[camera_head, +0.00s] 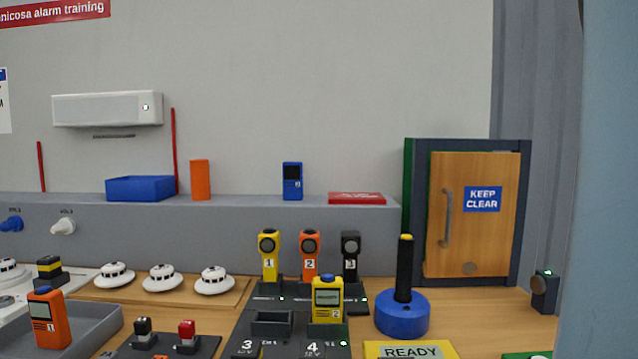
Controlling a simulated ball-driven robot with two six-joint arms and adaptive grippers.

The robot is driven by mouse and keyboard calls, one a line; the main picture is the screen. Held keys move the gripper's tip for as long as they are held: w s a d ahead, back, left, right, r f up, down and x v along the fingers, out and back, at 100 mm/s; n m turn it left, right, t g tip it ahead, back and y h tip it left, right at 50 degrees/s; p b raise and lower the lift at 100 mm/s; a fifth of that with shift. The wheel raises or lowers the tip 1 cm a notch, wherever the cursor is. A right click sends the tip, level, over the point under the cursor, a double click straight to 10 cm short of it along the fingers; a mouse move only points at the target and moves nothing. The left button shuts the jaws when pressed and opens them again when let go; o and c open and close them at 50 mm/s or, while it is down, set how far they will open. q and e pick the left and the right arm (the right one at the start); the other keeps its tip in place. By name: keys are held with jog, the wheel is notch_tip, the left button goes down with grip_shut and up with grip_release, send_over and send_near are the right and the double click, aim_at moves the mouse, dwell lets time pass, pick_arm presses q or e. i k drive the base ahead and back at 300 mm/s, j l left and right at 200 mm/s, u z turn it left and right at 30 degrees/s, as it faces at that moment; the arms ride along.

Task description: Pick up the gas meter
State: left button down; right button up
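Three handheld devices with small screens look like gas meters, and I cannot tell which one the task names. A yellow one (327,301) with a blue top stands upright at the dark charging rack. An orange one (48,318) marked 1 stands, slightly tilted, in the grey tray (95,328) at the lower left. A blue one (292,187) stands upright on the grey back ledge. Neither of my grippers is in view.
Yellow, orange and black handhelds (310,256) stand in the rack behind the yellow meter. A blue-based black post (403,312) stands to its right. White detectors (162,279) sit on a wooden board to the left. A small wooden door (473,240) stands at the back right.

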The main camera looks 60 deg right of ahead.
aim_at(292, 170)
jog(key=z, duration=1.7)
